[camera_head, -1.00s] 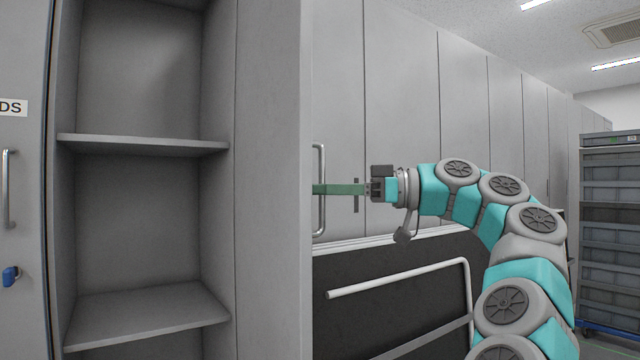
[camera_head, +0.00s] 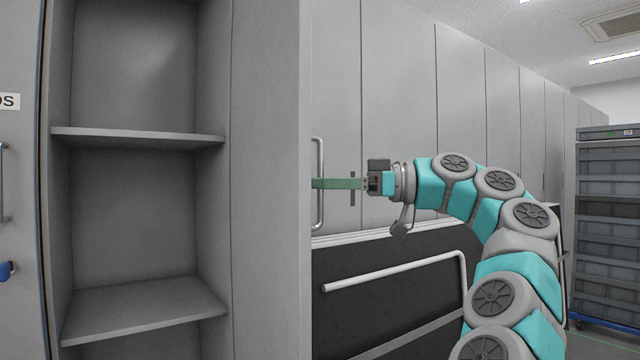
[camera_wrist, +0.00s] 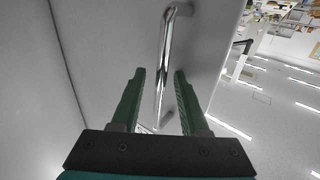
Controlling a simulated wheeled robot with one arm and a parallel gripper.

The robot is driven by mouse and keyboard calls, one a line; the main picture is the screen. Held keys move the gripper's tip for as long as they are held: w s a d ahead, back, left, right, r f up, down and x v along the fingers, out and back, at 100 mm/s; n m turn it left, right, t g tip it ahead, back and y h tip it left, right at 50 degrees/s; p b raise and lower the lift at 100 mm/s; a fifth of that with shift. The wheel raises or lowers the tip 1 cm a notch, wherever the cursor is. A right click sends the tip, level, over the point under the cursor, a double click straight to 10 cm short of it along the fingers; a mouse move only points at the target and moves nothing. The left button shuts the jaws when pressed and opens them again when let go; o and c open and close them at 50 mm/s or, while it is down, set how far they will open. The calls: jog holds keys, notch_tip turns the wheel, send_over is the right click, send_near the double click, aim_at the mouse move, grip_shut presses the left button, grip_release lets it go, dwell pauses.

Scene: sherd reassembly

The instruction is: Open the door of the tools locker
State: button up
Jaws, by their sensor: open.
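A grey locker stands open at the left of the head view, its shelves (camera_head: 140,135) bare. A grey door (camera_head: 268,180) stands swung out at its right, seen on its inner face and edge. No label shows on it. A chrome bar handle (camera_head: 319,185) shows just past the door's edge, and the wrist view shows it on the door's outer face (camera_wrist: 110,40).
A neighbouring locker door (camera_head: 18,200) with a cut-off label stands at the far left. Tall grey cabinets (camera_head: 400,90) line the back. A white rail (camera_head: 395,272) before a dark panel lies below my arm. A rack of grey bins (camera_head: 608,220) stands at the right.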

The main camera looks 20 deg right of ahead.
jog(key=p+v, duration=0.3)
jog(key=v, duration=0.4)
jog(key=shift+s+d+p, duration=0.2)
jog(key=shift+d+p, duration=0.15)
jog(key=shift+p, duration=0.05)
dwell(0.4)
